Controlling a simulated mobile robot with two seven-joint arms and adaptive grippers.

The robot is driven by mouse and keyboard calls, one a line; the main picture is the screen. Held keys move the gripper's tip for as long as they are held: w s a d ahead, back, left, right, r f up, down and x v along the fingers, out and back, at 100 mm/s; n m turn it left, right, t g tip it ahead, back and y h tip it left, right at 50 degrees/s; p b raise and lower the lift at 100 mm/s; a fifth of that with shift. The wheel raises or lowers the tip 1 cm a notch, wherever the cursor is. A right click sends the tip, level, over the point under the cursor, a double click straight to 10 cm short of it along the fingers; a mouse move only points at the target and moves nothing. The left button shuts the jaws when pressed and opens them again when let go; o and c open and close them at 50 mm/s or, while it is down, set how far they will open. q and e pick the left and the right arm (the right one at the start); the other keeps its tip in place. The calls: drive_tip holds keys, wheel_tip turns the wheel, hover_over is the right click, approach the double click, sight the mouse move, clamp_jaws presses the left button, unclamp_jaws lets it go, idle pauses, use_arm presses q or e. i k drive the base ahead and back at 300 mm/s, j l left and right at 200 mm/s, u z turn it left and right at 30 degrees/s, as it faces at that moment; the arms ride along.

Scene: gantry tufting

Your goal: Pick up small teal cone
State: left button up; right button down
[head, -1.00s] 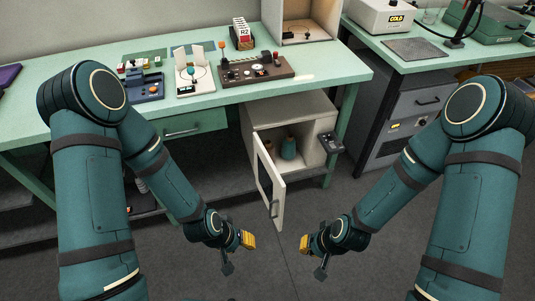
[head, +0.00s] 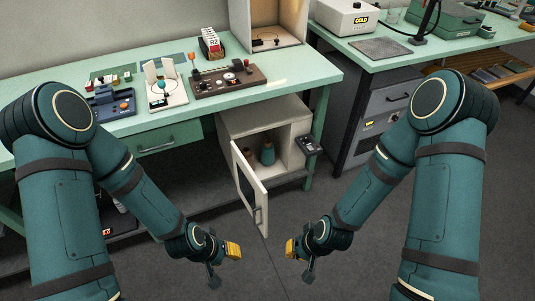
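The small teal cone (head: 267,153) stands upright inside a low white cabinet (head: 292,119) under the workbench. A brown object (head: 248,155) sits beside it on the left, partly hidden by the cabinet door. The cabinet door (head: 251,190) hangs open toward me. My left gripper (head: 236,250) is in front of and below the door, to its left, apart from everything. My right gripper (head: 289,249) is to the right of the door's lower end, also apart. Both have yellow tips and appear empty; the gap between their fingers is too small to make out.
The green workbench (head: 305,75) overhangs the cabinet. A small dark device (head: 309,144) sticks out at the cabinet's right side. A control panel (head: 228,79) and other fixtures stand on the bench. A grey drawer unit (head: 380,110) is at right. The floor between is clear.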

sight(268, 158)
drive_tip(key=i+l, duration=0.6)
drive_tip(key=l, duration=0.2)
drive_tip(key=i+l+u, duration=0.1)
drive_tip(key=i+l, duration=0.2)
drive_tip(key=l, duration=0.15)
drive_tip(key=i+l, duration=0.25)
drive_tip(key=l, duration=0.15)
drive_tip(key=i+l+u, duration=0.1)
drive_tip(key=i+l, duration=0.2)
drive_tip(key=l, duration=0.15)
drive_tip(key=i+l, duration=0.25)
drive_tip(key=i, duration=0.25)
